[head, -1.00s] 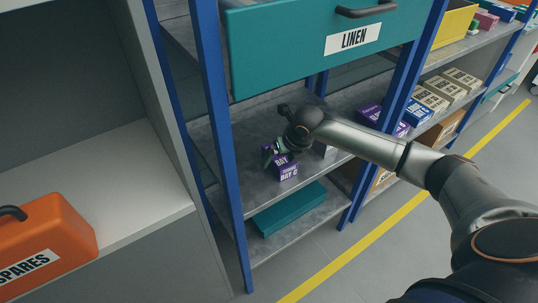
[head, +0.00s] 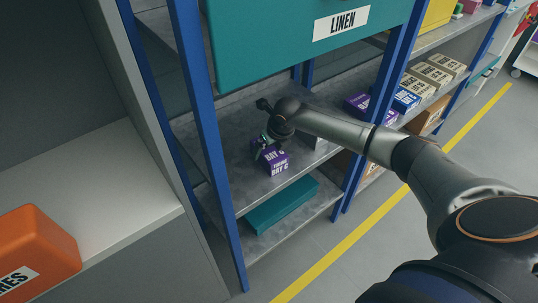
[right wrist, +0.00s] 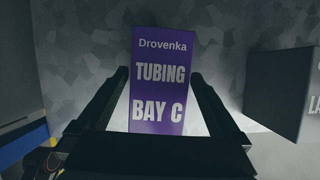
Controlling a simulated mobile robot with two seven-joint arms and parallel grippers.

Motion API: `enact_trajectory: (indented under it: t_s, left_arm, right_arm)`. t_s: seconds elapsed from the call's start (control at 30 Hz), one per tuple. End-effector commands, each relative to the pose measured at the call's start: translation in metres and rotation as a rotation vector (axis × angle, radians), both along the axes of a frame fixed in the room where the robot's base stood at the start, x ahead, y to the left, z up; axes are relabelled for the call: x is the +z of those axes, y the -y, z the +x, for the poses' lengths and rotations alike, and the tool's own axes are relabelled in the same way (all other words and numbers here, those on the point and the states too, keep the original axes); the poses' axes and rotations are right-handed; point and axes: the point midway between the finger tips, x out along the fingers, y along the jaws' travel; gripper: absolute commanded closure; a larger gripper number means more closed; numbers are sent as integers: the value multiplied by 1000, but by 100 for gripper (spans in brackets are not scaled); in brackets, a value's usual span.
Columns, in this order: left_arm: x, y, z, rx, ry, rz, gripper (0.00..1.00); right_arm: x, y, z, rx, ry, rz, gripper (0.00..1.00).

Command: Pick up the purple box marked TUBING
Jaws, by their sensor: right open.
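The purple box marked TUBING, BAY C (head: 276,163) stands on the grey middle shelf of the blue-posted rack in the head view. In the right wrist view the box (right wrist: 159,82) fills the middle, its printed face towards the camera. My right gripper (head: 262,148) is at the box in the head view. My left gripper is not in view.
A grey box (right wrist: 284,92) stands right of the purple box. A teal drawer marked LINEN (head: 300,40) hangs above, and a teal box (head: 282,205) lies on the shelf below. Blue posts (head: 212,140) flank the opening. An orange case (head: 38,255) is at left.

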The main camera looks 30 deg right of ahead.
Motion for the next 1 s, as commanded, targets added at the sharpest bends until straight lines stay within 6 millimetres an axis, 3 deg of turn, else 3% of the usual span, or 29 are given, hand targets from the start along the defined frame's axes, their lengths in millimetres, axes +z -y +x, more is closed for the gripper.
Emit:
enact_trajectory:
  t_s: [0.87, 1.0]
  left_arm:
    - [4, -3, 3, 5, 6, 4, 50]
    - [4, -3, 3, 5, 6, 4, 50]
  right_arm:
    - [-5, -1, 0, 0, 0, 1, 0]
    - [-5, 0, 0, 0, 0, 1, 12]
